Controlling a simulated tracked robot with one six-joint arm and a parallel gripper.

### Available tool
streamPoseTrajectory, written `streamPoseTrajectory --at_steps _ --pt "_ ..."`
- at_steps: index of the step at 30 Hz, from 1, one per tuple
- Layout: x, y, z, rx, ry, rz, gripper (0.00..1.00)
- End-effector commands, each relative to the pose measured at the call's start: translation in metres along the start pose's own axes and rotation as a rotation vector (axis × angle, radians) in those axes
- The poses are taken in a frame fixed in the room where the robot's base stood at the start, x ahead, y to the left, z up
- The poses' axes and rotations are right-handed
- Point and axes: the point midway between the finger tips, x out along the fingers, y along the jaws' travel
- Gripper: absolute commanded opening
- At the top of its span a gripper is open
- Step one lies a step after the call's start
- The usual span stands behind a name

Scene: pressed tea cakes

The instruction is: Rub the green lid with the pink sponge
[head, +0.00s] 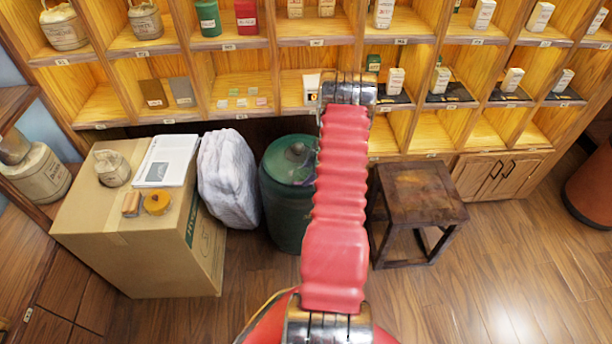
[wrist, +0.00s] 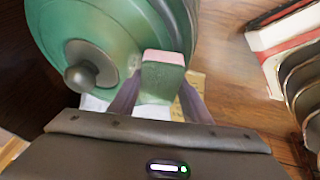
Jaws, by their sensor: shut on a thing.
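The green lid (head: 284,156) tops a dark green bin (head: 283,213) on the floor in the head view, partly behind my red arm. In the wrist view the lid (wrist: 112,30) fills the upper left, with a grey round knob (wrist: 82,76). My gripper (wrist: 158,98) is shut on the sponge (wrist: 163,76), which shows a pink top and a green face between the two fingers. The sponge overlaps the lid's edge in this view; I cannot tell whether they touch. In the head view my gripper and the sponge are hidden behind the arm.
A white bag (head: 227,175) stands left of the bin, beside a cardboard box (head: 150,245) with small things on top. A dark wooden stool (head: 415,190) stands to the right. Shelves (head: 240,85) with packets run along the back. The wooden floor (head: 480,270) is clear at right.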

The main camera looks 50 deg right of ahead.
Motion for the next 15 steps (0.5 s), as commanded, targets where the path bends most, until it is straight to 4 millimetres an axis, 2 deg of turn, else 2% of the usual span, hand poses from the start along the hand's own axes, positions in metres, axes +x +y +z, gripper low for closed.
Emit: streamPoseTrajectory --at_steps 15 --pt "0.0 0.03 -0.001 -0.001 -0.001 0.002 0.26"
